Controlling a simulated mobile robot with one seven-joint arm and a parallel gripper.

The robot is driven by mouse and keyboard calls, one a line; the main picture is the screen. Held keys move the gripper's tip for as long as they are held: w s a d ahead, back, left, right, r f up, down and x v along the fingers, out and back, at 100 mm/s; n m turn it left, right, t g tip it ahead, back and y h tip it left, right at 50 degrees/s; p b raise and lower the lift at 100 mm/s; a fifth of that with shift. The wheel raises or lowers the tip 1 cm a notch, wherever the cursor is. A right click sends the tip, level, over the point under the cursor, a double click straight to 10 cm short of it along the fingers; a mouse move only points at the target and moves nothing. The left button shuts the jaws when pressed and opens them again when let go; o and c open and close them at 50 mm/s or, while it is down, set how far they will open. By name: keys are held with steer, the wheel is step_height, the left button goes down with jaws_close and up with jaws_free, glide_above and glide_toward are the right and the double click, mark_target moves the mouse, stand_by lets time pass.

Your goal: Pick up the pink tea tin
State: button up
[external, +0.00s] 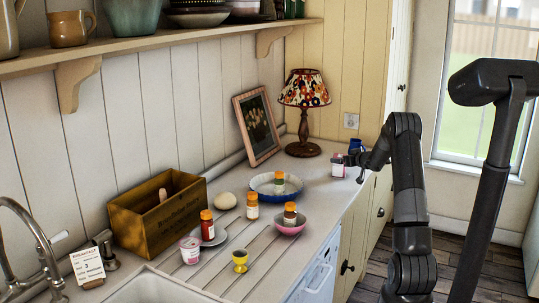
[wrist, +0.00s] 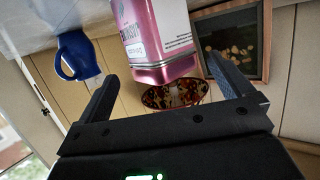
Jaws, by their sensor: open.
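The pink tea tin (external: 338,169), a small box with a pale label and pink edges, stands on the counter near its right end. In the wrist view the tin (wrist: 158,40) is large and cut off by the top edge. My gripper (external: 356,158) is at the tin's right side in the external view, low over the counter. In the wrist view my gripper (wrist: 166,85) has its two fingers wide apart, with the tin showing in the gap between them. I cannot tell whether a finger touches the tin.
A blue mug (external: 355,146) stands close behind the tin, and it shows left in the wrist view (wrist: 82,56). A lamp (external: 303,100) and a leaning picture frame (external: 256,127) are farther back. A blue pan (external: 262,184), several jars and a wooden crate (external: 115,218) stand leftward.

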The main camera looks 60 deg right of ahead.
mark_target(340, 156)
steer(key=shift+x, duration=1.8)
steer(key=shift+a, duration=0.2)
steer(key=shift+c, duration=0.6)
steer(key=c, duration=1.1)
